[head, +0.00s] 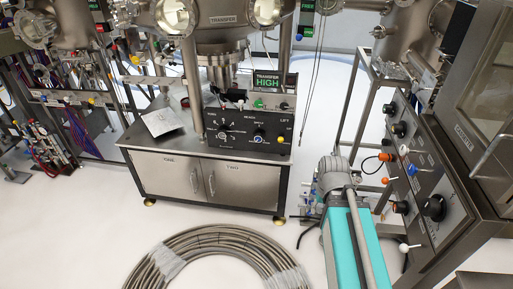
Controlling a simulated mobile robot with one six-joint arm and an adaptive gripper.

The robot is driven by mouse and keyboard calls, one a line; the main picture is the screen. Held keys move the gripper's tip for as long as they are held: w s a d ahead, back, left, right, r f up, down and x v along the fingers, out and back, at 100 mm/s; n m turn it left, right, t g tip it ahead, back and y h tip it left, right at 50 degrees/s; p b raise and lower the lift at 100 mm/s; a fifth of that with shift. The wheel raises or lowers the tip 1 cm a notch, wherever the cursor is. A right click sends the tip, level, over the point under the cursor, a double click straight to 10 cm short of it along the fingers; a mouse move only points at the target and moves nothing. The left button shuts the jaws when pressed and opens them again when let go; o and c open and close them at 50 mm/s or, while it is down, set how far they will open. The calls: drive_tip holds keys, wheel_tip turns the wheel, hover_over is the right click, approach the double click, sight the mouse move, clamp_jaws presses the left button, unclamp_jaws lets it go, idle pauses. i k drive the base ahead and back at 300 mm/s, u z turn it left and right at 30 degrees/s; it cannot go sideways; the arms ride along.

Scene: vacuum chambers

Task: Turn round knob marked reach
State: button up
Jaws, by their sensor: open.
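I cannot tell for sure which of these knobs the REACH lettering belongs to. My teal and grey arm reaches up from the bottom right, in front and to the right of the cabinet. My gripper cannot be made out in this view.
A tilted metal plate (162,121) lies on the cabinet top. A coiled metal hose (215,240) lies on the floor in front. A second knobbed console (425,175) stands close on the right. White floor is clear left of the hose.

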sight(259, 134)
drive_tip(key=k, duration=0.15)
drive_tip(key=u, duration=2.15)
drive_tip(key=i, duration=1.2)
drive_tip(key=z, duration=0.05)
